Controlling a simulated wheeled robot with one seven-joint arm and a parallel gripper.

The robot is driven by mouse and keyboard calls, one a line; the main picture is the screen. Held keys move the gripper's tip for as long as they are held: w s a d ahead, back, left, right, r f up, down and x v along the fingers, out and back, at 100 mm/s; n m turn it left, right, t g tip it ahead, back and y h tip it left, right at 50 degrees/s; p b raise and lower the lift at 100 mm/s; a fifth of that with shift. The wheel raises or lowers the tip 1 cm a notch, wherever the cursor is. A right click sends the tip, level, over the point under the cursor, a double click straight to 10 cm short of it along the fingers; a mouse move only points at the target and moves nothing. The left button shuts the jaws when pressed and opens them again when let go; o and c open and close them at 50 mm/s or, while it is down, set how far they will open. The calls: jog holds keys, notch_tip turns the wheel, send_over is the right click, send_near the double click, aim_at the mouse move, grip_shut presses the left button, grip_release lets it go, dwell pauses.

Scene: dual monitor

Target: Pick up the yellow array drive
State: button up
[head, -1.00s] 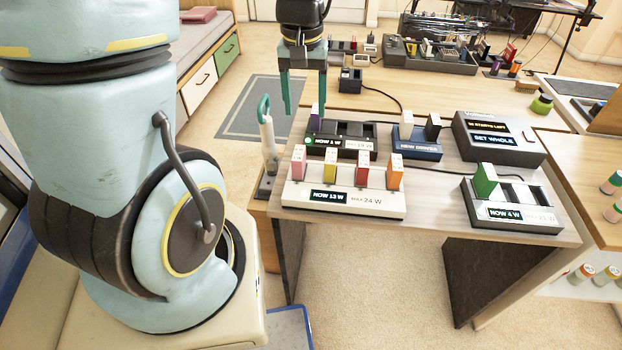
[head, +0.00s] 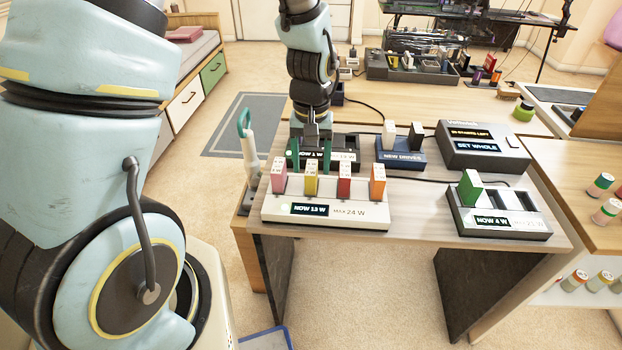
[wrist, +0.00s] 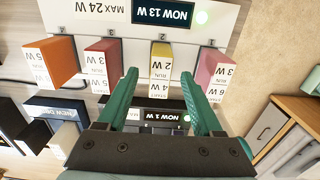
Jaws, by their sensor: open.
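The yellow array drive (head: 311,179) stands upright in the white array base (head: 325,215), between a pink drive (head: 279,176) and a red drive (head: 344,181). It also shows in the wrist view (wrist: 161,61), marked "2 W" and "4 W". My gripper (head: 311,158) is open, with its green fingers pointing down just behind the yellow drive in the head view. In the wrist view my gripper (wrist: 161,88) has the yellow drive between the lines of its two fingers, with no contact visible.
An orange drive (head: 377,180) stands at the base's right end. A dark "NOW 1 W" base (head: 345,158) lies behind, partly hidden by my gripper. A blue "NEW DRIVES" holder (head: 400,155) and a base with a green drive (head: 470,188) stand to the right.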

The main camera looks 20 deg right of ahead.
jog(key=shift+f+p, duration=0.3)
jog(key=shift+f, duration=1.5)
jog(key=shift+c, duration=0.2)
grip_shut()
